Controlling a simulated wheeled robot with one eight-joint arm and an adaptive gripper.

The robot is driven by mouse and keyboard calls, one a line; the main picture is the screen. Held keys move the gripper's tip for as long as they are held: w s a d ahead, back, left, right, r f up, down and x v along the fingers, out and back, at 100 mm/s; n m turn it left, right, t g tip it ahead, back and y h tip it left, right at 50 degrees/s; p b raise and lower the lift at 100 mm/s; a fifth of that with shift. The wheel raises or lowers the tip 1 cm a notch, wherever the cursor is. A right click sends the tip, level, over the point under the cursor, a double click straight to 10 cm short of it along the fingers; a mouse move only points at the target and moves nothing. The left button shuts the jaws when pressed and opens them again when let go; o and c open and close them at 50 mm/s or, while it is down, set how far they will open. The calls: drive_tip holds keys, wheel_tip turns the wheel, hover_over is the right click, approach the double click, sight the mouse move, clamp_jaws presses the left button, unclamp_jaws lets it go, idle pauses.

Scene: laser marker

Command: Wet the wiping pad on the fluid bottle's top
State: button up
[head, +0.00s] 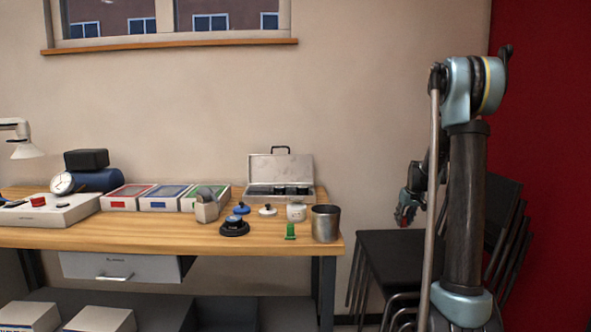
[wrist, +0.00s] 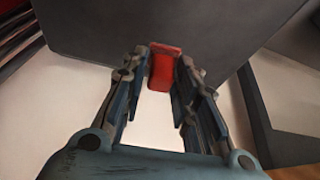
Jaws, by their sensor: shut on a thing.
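My gripper (head: 405,217) is off the right end of the workbench, above a black chair, in the head view. In the wrist view my gripper (wrist: 160,85) is shut on a small red block (wrist: 163,68) at its fingertips. The red block also shows faintly in the head view (head: 402,217); I cannot tell for sure that it is the wiping pad. A small white jar (head: 296,212) near the bench's right end may be the fluid bottle; its top is too small to make out. My gripper is well apart from it, to the right.
A metal cup (head: 326,224) stands at the right corner of the workbench (head: 150,236), by a green piece (head: 290,232). A dark round item (head: 234,228) and an open metal case (head: 280,167) are also there. Black chairs (head: 398,248) stand right of the bench.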

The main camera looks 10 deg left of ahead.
drive_tip(key=s+a+r+n+y, duration=0.15)
drive_tip(key=a+r+n, duration=0.3)
drive_tip(key=a, duration=0.55)
wheel_tip(320, 180, up, 22)
drive_tip(key=n+g+y, duration=0.2)
drive_tip(key=n+g, duration=0.4)
drive_tip(key=n, duration=0.8)
hover_over(292, 198)
drive_tip(key=d, duration=0.2)
drive_tip(key=shift+m, duration=0.25)
drive_tip(key=shift+w+a+f, duration=0.1)
drive_tip(key=shift+w+f, duration=0.05)
drive_tip(key=shift+f, duration=1.4)
drive_tip(key=shift+w+a+f, duration=0.1)
drive_tip(key=shift+w+f, duration=0.05)
drive_tip(key=shift+f, duration=1.4)
drive_tip(key=shift+f, duration=0.75)
wheel_tip(292, 198, up, 7)
